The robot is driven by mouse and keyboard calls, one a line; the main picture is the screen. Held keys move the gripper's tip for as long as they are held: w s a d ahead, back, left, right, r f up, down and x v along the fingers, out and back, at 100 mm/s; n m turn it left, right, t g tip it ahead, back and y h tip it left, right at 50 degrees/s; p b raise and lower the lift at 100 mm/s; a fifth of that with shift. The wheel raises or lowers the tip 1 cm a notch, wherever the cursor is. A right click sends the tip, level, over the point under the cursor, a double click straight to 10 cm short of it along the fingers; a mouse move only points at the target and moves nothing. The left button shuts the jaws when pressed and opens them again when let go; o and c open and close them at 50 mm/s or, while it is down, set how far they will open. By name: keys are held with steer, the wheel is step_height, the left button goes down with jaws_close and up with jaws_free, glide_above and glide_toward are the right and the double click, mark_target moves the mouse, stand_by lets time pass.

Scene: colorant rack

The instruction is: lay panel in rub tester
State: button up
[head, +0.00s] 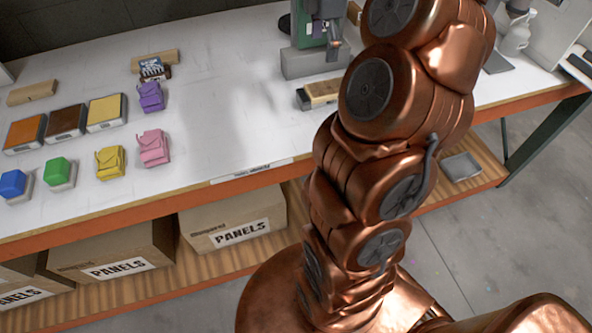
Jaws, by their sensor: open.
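Three flat square pieces that look like panels, orange (24,132), dark brown (67,121) and pale yellow (106,111), lie in a row on pale bases at the left of the worktable (225,105). A green machine (322,22) on a grey base (314,62) stands at the back; it may be the rub tester, but I cannot tell. A tan-topped block on a dark base (320,92) sits in front of it, partly behind my arm. My gripper is not visible; my copper arm covers the right-centre of the view and leaves through the top.
Blue (13,184), green (60,173), yellow (110,163), pink (153,147) and purple (151,97) small items stand on the table. Cartons labelled PANELS (240,212) fill the lower shelf. A white bottle (515,36) stands at right. The table's middle is clear.

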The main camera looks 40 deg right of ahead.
steer(key=s+a+m, duration=0.2)
steer(key=s+a, duration=0.1)
steer(key=a, duration=0.6)
steer(key=s+a+m, duration=0.2)
steer(key=s+a, duration=0.1)
steer(key=a, duration=0.7)
steer(key=s+a+f+m+g, duration=0.1)
steer(key=s+a+f+m, duration=0.3)
steer(key=s, duration=0.5)
steer(key=s+a+f+m+g, duration=0.1)
steer(key=s+a+f+m, duration=0.3)
steer(key=s, duration=0.5)
steer(key=shift+s+a+m, duration=0.15)
steer(key=shift+a+m, duration=0.35)
steer(key=shift+m, duration=0.3)
steer(key=shift+r, duration=0.1)
